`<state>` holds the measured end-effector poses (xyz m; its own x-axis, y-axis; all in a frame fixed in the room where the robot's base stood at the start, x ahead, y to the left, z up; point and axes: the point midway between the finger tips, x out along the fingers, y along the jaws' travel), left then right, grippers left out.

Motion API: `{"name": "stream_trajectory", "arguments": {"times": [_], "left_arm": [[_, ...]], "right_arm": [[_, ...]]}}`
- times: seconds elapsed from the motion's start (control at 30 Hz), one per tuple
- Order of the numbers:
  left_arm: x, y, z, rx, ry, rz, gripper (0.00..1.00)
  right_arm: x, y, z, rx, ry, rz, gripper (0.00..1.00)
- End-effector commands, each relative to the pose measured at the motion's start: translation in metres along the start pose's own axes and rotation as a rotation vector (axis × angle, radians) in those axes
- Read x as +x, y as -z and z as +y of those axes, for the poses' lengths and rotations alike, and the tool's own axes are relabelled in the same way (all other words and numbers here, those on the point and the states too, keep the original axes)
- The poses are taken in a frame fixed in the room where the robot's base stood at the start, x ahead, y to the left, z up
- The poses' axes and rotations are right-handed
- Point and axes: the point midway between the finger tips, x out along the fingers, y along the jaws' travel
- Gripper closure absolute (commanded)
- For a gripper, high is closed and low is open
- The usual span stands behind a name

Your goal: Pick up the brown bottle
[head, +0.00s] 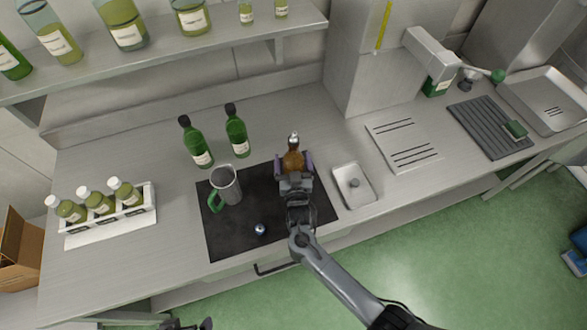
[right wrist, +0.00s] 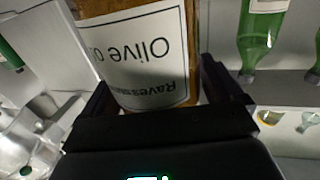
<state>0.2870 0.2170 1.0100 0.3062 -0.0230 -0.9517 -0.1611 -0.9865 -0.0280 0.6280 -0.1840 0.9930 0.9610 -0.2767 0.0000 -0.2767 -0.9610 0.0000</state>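The brown bottle (head: 293,161) stands upright on the dark mat (head: 262,246), near its back right part. My right gripper (head: 294,168) is at the bottle with one finger on each side. In the right wrist view the bottle (right wrist: 150,50) fills the space between the fingers (right wrist: 165,100), its white label facing the camera. A narrow light gap shows beside the right-hand finger, so the gripper looks open around the bottle. A dark part at the bottom edge of the head view looks like my left gripper (head: 188,325); its fingers are not clear.
A metal mug with green handle (head: 227,186) and a small blue-and-silver item (head: 260,229) are on the mat. Two green bottles (head: 196,146) (head: 237,134) stand behind. A metal tray (head: 353,186) lies close right of the gripper. A bottle rack (head: 136,209) stands left.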

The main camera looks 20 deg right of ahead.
Motion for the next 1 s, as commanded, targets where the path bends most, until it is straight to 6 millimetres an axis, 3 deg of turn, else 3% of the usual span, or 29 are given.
{"name": "stream_trajectory", "arguments": {"times": [0.07,0.53,1.0], "left_arm": [[0.000,0.000,0.000,-0.001,-0.001,0.000,0.00],[0.000,0.000,-0.002,0.007,0.005,-0.001,0.00],[-0.001,0.000,-0.003,0.011,0.009,-0.002,0.00]], "right_arm": [[0.000,0.000,0.000,0.000,0.000,0.000,0.20],[0.000,0.000,0.000,0.000,0.000,0.000,0.92],[0.001,0.011,-0.001,0.003,0.000,0.006,0.92]]}}
